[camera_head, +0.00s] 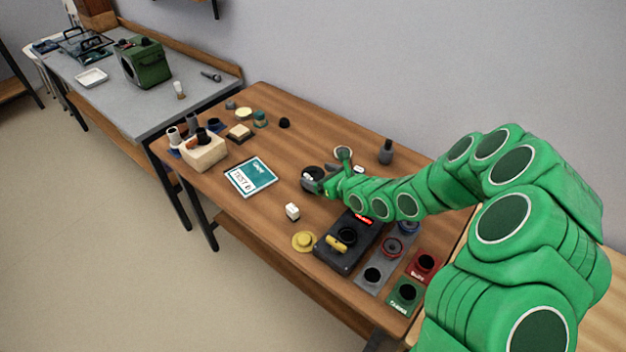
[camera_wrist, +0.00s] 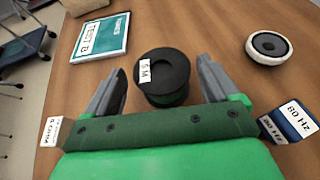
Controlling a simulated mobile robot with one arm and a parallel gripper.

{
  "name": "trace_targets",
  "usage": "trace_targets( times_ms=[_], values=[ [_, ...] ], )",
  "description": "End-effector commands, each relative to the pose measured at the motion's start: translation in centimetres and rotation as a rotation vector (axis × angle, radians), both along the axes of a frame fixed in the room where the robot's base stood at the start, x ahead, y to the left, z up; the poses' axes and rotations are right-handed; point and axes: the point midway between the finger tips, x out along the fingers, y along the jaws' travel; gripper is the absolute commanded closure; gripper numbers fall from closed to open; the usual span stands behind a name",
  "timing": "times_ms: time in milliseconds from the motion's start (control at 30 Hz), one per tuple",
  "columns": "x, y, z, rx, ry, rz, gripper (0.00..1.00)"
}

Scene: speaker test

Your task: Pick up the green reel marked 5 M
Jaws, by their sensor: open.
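The reel marked 5 M (camera_wrist: 165,82) stands on the wooden table in the wrist view. It has a black top with a dark hollow, a green side low down and a white 5 M label on its left. In the head view the dark reel (camera_head: 313,172) is partly hidden by my gripper (camera_head: 318,184). In the wrist view my gripper (camera_wrist: 160,72) is open, with one finger on each side of the reel. Gaps show between the fingers and the reel.
A TEST B card (camera_head: 250,177) lies to the left. A small white-rimmed speaker (camera_head: 343,153) and a grey bottle (camera_head: 386,152) stand behind. A white block (camera_head: 292,211) and a dark device (camera_head: 347,240) are nearer. A block marked 80 Hz (camera_wrist: 294,119) sits right of my gripper.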

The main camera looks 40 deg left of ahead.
Motion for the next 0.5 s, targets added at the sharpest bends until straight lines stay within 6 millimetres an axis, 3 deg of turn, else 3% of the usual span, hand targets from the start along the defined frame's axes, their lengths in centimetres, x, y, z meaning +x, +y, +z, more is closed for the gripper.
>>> trace_targets(
  times_ms=[233,433,500],
  values=[
    [0.0,0.0,-1.1,0.002,-0.001,-0.001,0.12],
    [0.0,-0.1,-3.3,-0.002,0.0,0.0,0.12],
    [0.1,1.0,-3.7,-0.004,-0.003,0.004,0.12]
  ],
)
